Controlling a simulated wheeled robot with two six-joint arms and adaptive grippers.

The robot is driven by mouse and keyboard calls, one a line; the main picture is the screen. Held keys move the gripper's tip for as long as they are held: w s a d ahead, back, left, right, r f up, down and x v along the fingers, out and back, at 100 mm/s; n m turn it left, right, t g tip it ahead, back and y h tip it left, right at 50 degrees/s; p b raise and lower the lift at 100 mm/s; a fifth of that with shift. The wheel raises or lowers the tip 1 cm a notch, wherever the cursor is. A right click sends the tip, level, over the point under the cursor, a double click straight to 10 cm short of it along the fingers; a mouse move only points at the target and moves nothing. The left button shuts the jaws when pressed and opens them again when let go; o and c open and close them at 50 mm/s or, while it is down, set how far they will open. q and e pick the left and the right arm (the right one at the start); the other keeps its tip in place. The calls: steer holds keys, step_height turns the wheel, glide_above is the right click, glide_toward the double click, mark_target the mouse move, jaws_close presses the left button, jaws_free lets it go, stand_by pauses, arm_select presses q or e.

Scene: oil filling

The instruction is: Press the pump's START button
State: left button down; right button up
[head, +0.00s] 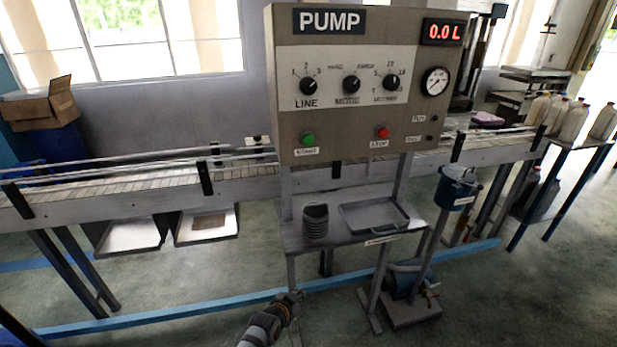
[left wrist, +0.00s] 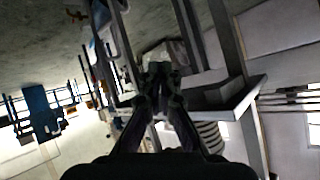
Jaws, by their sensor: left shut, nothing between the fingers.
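My left gripper (head: 292,297) is low in the head view, below the panel and in front of the small shelf, apart from the button. In the left wrist view the left gripper (left wrist: 160,70) is shut and empty, and the button does not show there. My right gripper is not in view.
A shelf under the panel holds a stack of dark rings (head: 316,221) and a metal tray (head: 375,215). A conveyor (head: 130,185) runs behind the panel. A blue bucket (head: 457,187) hangs at the right. Bottles (head: 603,121) stand on the far right table.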

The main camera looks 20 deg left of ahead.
arm_select(q)
steer(key=w+d+r+m+t+h+p, duration=0.1)
steer(key=w+r+t, duration=0.15)
steer(key=r, duration=0.95)
steer(key=w+d+r+m+t+p, duration=0.1)
steer(key=w+r+t, duration=0.15)
steer(key=r, duration=0.95)
step_height(320, 180, up, 22)
steer(key=s+d+m+t+h+p, duration=0.1)
steer(key=s+d+m+t+h, duration=0.1)
steer(key=m, duration=0.1)
steer(key=shift+d+t+p, duration=0.3)
steer(key=shift+t+p, duration=0.1)
steer(key=shift+s, duration=0.1)
